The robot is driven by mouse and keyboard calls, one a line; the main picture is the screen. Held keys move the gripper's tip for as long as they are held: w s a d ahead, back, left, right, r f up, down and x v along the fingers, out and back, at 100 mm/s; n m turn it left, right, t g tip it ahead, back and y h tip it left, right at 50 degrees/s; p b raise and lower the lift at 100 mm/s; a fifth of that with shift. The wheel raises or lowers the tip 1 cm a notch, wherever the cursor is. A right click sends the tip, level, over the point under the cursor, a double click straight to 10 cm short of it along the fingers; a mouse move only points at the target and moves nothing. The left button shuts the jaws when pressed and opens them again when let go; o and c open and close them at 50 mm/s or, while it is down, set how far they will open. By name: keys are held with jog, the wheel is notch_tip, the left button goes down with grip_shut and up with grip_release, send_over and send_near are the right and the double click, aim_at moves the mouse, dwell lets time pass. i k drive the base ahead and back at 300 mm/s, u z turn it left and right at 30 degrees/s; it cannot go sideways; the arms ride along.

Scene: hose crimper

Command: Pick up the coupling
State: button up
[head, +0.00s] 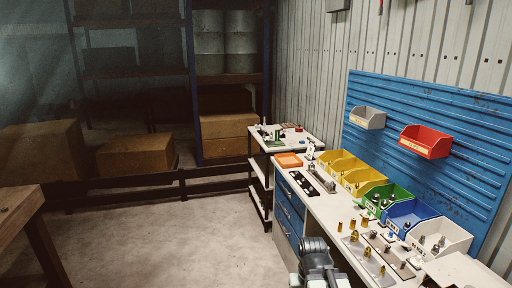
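Several small brass and grey metal fittings stand on the workbench (325,204). Brass pieces (354,236) stand near its front right part, and grey pieces (388,248) stand beside them on a plate. I cannot tell which one is the coupling at this size. The grey end of my arm, with my gripper (314,245), shows at the bottom by the bench's front edge. Its fingers are not clear, and I see nothing held in it.
Yellow bins (342,162), a green bin (389,199), a blue bin (408,216) and a white bin (452,236) line the bench's back. An orange tray (289,160) sits at its far end. The floor (185,235) left of the bench is clear.

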aim_at(434, 251)
jog(key=z, duration=1.25)
